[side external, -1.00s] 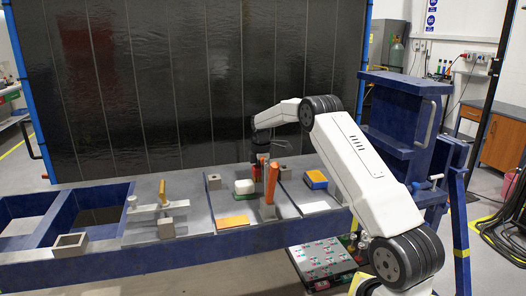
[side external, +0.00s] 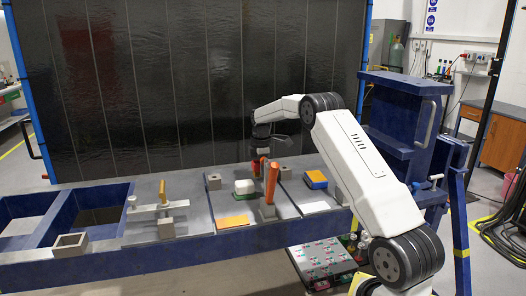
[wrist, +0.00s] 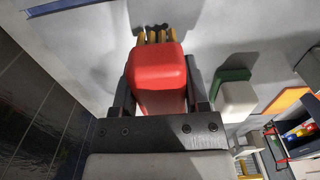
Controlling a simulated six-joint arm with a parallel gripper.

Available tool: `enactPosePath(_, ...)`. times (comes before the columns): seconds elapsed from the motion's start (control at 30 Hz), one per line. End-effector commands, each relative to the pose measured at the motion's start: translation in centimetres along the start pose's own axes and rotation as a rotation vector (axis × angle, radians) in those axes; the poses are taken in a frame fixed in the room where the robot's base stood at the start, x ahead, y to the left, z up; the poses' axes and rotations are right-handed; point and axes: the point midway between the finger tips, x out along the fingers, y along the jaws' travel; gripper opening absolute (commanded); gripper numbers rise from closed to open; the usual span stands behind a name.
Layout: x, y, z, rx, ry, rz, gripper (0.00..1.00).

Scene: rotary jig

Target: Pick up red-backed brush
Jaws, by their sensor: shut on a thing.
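The red-backed brush (wrist: 158,75) fills the middle of the wrist view, a red block with yellow bristles at its far end. My gripper (wrist: 161,92) is shut on it, one dark finger on each side. In the side view my gripper (side external: 262,158) is above the grey bench panel, behind an upright orange piece (side external: 271,183) that partly hides it and the brush. A little red shows there beside the orange piece. The brush appears raised from the panel, though its lower end is hard to make out.
A white-topped, green-based block (side external: 244,187) and an orange-topped block (side external: 233,222) lie left of my gripper. A blue and orange block (side external: 316,179) and a white pad (side external: 314,207) lie right. A clamp-like fixture (side external: 160,208) stands further left. A dark screen (side external: 180,90) rises behind.

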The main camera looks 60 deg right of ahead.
Motion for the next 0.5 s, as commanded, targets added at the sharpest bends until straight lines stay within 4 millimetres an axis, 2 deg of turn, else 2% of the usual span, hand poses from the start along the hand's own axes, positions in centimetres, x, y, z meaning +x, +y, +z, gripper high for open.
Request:
enactPosePath(0.07, -1.2, 0.0, 0.0, 0.0, 0.001, 0.002, 0.0)
enactPosePath(0.17, -2.0, -0.7, 0.1, 0.0, 0.001, 0.0, 0.0)
enactPosePath(0.5, -5.8, -3.8, 0.9, 0.0, 0.001, 0.001, 0.0)
